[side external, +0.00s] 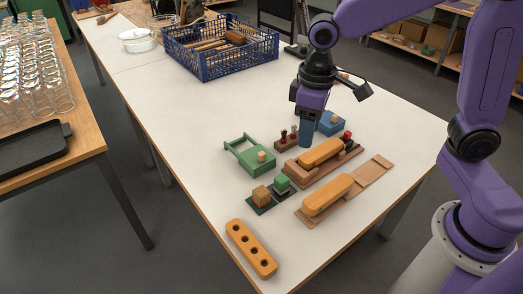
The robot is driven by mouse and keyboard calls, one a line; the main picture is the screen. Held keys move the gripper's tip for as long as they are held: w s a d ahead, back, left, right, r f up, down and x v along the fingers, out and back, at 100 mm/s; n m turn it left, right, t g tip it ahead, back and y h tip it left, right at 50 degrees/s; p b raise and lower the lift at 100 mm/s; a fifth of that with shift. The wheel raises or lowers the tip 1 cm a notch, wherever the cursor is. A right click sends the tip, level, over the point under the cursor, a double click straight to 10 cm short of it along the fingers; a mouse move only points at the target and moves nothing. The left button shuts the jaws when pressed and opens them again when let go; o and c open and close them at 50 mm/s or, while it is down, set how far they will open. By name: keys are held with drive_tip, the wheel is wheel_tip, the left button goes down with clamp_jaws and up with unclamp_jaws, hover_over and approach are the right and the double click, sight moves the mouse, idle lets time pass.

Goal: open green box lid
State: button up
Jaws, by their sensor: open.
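The green box (252,162) stands on the white table left of my gripper. A light wooden knob (262,156) sits on its top toward the right, and a green open frame (237,143) sticks out at its upper left. The lid's edges are too small to make out, so I cannot tell how far it is shut. My gripper (307,144) points down, right of the green box and apart from it, close to the blue box (333,123). Its fingers are open, and I see nothing held between them.
A brown stand with dark pegs (286,143) lies between the green box and my gripper. Wooden brush blocks (327,195) lie in front, with small green and wooden cubes (261,195) and a holed block (250,248). A blue crate (222,62) stands behind.

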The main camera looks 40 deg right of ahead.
drive_tip(key=w+f+m, duration=0.2)
drive_tip(key=w+m, duration=0.1)
drive_tip(key=w, duration=0.8)
drive_tip(key=m, duration=0.3)
hover_over(262, 153)
wheel_tip(262, 153, down, 3)
wheel_tip(262, 153, down, 17)
drive_tip(key=shift+a+f, duration=0.1)
